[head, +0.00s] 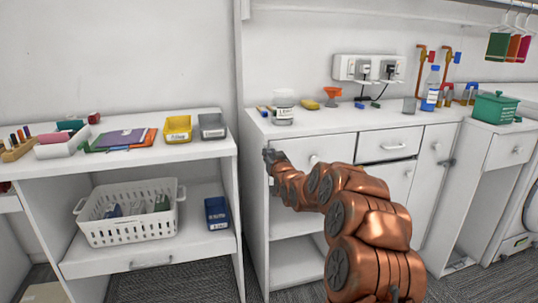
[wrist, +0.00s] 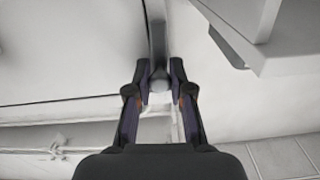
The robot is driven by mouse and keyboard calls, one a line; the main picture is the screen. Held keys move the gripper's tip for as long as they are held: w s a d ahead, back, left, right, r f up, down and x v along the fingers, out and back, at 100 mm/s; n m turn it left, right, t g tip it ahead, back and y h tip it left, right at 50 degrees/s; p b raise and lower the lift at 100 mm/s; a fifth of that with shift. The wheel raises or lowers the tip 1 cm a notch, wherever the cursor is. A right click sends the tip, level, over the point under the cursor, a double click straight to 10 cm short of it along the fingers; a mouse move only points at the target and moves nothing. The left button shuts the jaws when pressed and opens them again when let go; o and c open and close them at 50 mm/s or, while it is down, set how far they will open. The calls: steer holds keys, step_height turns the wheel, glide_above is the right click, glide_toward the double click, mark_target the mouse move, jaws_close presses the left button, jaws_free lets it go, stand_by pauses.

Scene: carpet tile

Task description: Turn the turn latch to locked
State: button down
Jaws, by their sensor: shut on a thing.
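In the wrist view, a grey lever (wrist: 156,35), which looks like the turn latch, runs up from between my fingertips against white panels. My gripper (wrist: 159,75) has one finger on each side of its rounded lower end and is shut on it. In the head view, my gripper (head: 271,157) is at the left front edge of the white cabinet (head: 330,146), below the counter. The gripper hides the lever there. I cannot read the locked or unlocked position.
A jar (head: 283,108) and an orange funnel (head: 333,95) stand on the counter above my arm. A shelf with a white basket (head: 130,225) stands left. Carpet shows between the units.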

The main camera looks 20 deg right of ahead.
steer(key=shift+d+f+m+p, duration=0.3)
steer(key=shift+d+f+m, duration=0.35)
steer(key=shift+m, duration=2.05)
steer(key=shift+d+f+m+p, duration=0.35)
steer(key=shift+d+f+m, duration=0.25)
steer(key=shift+m, duration=2.1)
steer(key=shift+d+f+m+p, duration=0.3)
steer(key=shift+d+f+m, duration=0.35)
steer(key=shift+m, duration=2.05)
steer(key=shift+a+f, duration=0.15)
steer(key=c, duration=1)
jaws_free()
steer(key=shift+s, duration=6)
